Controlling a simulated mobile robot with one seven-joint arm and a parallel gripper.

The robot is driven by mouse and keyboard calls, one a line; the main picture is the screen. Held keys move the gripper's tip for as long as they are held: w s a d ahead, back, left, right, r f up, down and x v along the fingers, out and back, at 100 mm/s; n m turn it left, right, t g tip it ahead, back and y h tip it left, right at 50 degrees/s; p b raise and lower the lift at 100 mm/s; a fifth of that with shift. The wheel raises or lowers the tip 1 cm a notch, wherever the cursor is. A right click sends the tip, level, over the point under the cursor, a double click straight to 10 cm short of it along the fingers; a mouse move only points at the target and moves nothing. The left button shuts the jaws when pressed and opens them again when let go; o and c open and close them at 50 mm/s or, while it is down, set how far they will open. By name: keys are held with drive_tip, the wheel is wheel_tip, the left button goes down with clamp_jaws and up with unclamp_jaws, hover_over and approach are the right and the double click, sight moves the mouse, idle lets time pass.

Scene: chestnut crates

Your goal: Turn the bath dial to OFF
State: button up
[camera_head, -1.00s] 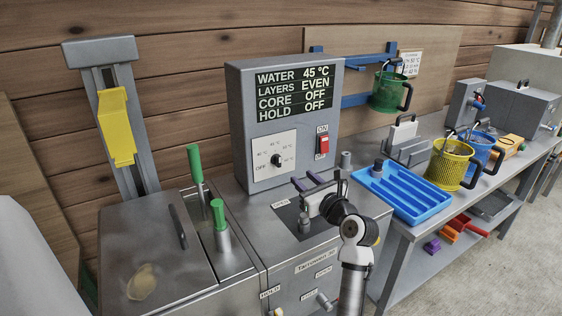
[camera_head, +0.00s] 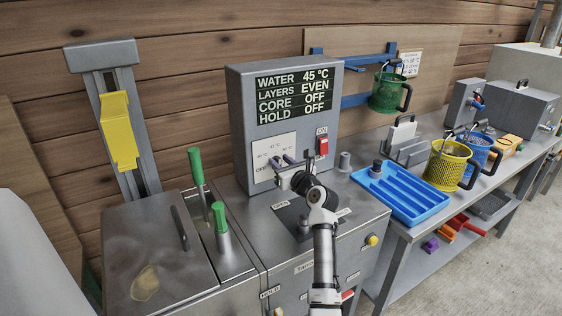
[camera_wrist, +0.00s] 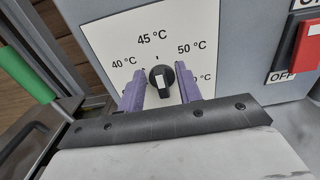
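The bath dial is a black knob (camera_wrist: 160,80) with a white mark, on a white plate (camera_wrist: 110,37) printed with temperatures. In the wrist view, 45 °C stands above the knob, 40 °C left and 50 °C right. In the head view my gripper (camera_head: 283,161) hides most of the knob.
The grey control box (camera_head: 240,100) has a display (camera_head: 294,95) reading WATER 45 °C, LAYERS EVEN, CORE OFF, HOLD OFF. A red switch (camera_head: 322,146) sits right of the dial. Green-handled levers (camera_head: 196,165) stand left. A blue tray (camera_head: 400,195) and baskets are right.

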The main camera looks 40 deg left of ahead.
drive_tip(key=shift+a, duration=0.1)
drive_tip(key=shift+c, duration=0.3)
drive_tip(key=c, duration=0.5)
drive_tip(key=shift+c, duration=0.2)
drive_tip(key=shift+n, duration=0.3)
drive_tip(key=n, duration=0.4)
drive_tip(key=shift+s+a+f+b, duration=0.15)
drive_tip(key=shift+s+b, duration=0.05)
drive_tip(key=shift+b, duration=0.1)
drive_tip(key=shift+s+a+f+n+b, duration=0.1)
drive_tip(key=shift+f+n+b, duration=0.15)
drive_tip(key=shift+n+b, duration=2.05)
drive_tip(key=shift+s+d+f+n+b, duration=0.25)
drive_tip(key=shift+n+b, duration=0.75)
drive_tip(key=shift+n, duration=2.5)
drive_tip(key=shift+a+f+n+b, duration=0.3)
drive_tip(key=shift+n+b, duration=1.35)
drive_tip(key=shift+n, duration=1.25)
